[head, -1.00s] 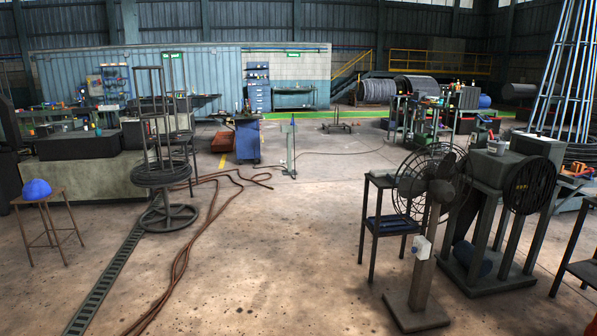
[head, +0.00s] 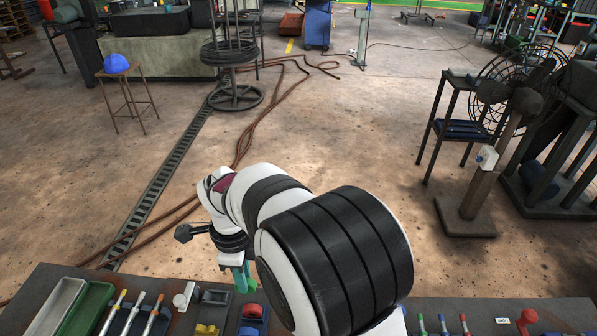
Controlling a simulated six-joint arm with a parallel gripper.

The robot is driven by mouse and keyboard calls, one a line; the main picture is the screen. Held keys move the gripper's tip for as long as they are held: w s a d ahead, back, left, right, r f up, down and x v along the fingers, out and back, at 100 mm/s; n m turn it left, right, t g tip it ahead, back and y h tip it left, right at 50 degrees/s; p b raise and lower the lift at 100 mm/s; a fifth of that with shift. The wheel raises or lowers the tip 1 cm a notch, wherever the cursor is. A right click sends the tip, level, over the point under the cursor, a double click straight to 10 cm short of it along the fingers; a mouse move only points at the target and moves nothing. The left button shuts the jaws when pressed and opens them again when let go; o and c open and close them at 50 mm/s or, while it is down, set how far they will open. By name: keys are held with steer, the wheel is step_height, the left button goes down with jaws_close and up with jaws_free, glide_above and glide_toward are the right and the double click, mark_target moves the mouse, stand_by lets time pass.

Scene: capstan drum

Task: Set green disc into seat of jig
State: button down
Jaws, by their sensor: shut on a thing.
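My gripper (head: 240,277) shows in the head view at the lower middle, hanging below my white and black arm, over the back part of the dark bench. It is shut on a small green piece, which I take to be the green disc (head: 250,285). The disc is mostly hidden by the fingers and my arm, so its tilt is unclear. I cannot tell which thing is the jig. Small dark, blue and yellow fixtures stand on the bench below and left of my gripper, and my arm covers the bench to the right.
The bench (head: 150,281) runs along the bottom. At its left are a grey tray (head: 52,305), a green tray (head: 88,308) and several brushes. A red knob (head: 525,317) stands at the right. A stool with a blue helmet (head: 116,63) and a fan are on the floor beyond.

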steer(key=w+a+f, duration=0.2)
steer(key=a+f, duration=0.1)
steer(key=a, duration=0.6)
steer(key=shift+w+f, duration=0.15)
steer(key=shift+f, duration=3.1)
steer(key=c, duration=0.7)
jaws_free()
steer(key=shift+r, duration=0.1)
